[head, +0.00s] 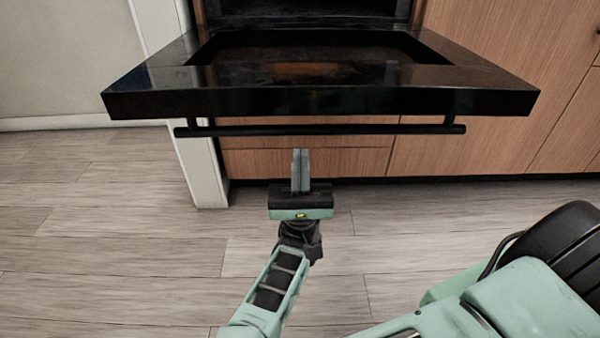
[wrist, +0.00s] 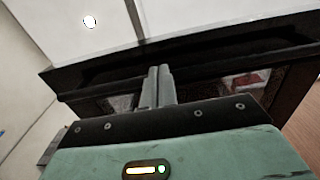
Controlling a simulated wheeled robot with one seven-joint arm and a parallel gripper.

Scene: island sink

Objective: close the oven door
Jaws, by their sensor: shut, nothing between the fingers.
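The black oven door (head: 320,103) is open in the head view. It is lowered and sticks out flat towards me. Its bar handle (head: 320,130) runs along and below the front edge. My gripper (head: 300,156) has its fingers together and empty. In the head view it is in front of the door, with the fingertips just below the handle in the picture. In the wrist view my gripper (wrist: 158,72) points at the dark oven door (wrist: 85,75). I cannot tell whether the fingers touch the door or handle.
Wooden cabinets (head: 510,80) stand right of the oven, with drawer fronts (head: 305,162) below it. A white panel (head: 203,165) stands at the left of the oven. The wood-plank floor (head: 110,230) is clear on the left.

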